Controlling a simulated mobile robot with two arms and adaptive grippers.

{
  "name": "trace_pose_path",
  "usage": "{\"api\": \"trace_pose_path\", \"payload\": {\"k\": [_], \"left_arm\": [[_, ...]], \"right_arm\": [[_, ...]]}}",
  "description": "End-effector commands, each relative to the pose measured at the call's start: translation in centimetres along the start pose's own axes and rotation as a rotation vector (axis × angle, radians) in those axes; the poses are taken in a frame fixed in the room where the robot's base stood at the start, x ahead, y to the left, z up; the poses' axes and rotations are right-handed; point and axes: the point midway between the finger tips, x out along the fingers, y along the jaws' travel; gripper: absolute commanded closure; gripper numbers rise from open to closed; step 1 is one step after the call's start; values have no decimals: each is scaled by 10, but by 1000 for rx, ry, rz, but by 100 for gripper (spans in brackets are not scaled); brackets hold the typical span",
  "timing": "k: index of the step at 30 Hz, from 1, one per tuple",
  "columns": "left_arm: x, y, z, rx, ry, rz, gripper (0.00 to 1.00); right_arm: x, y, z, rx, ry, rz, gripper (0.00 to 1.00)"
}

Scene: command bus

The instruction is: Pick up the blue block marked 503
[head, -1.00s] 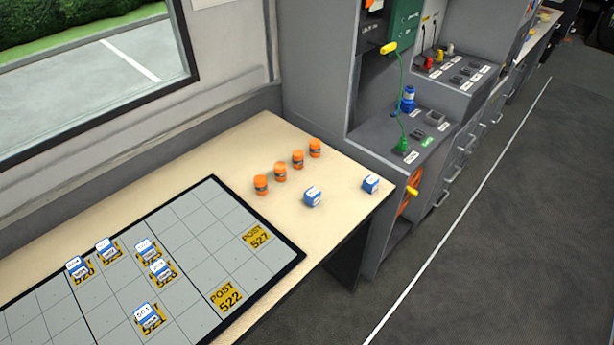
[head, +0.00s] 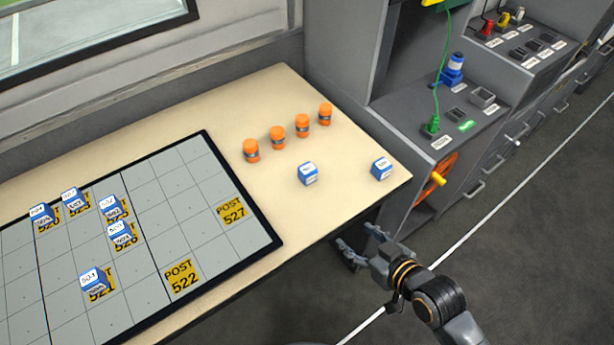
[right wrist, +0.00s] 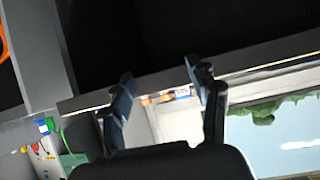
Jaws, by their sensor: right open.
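Two blue blocks with white tops stand on the bare beige table, one near the middle (head: 308,174) and one near the right corner (head: 382,168). Their numbers are too small to read surely. Several similar blocks, such as the front one (head: 94,281), stand on yellow squares of the grey grid board (head: 210,170); I cannot tell which is marked 503. My right gripper (head: 357,243) is open and empty, beyond the table's front edge, below and left of the corner block. In the right wrist view a small blue-and-white block (right wrist: 182,91) shows between the open fingers. My left gripper is out of view.
Several orange canisters (head: 277,138) stand in a row behind the loose blocks. A grey cabinet (head: 410,120) with a green cable rises right of the table. The table's front edge lies between my right gripper and the blocks.

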Motion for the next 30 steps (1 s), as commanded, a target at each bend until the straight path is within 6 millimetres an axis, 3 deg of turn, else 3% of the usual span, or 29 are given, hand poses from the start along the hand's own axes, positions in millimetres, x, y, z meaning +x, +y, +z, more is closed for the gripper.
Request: {"api": "trace_pose_path", "payload": {"k": [1, 4, 16, 30], "left_arm": [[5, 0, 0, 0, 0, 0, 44], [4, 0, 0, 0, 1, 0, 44], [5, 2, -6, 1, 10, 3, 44], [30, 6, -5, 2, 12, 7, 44]], "right_arm": [[-5, -8, -22, -28, 80, -31, 39], [-6, -11, -41, -40, 173, -55, 39], [-3, -5, -71, -43, 389, -70, 39], [68, -11, -100, -41, 394, -70, 39]]}}
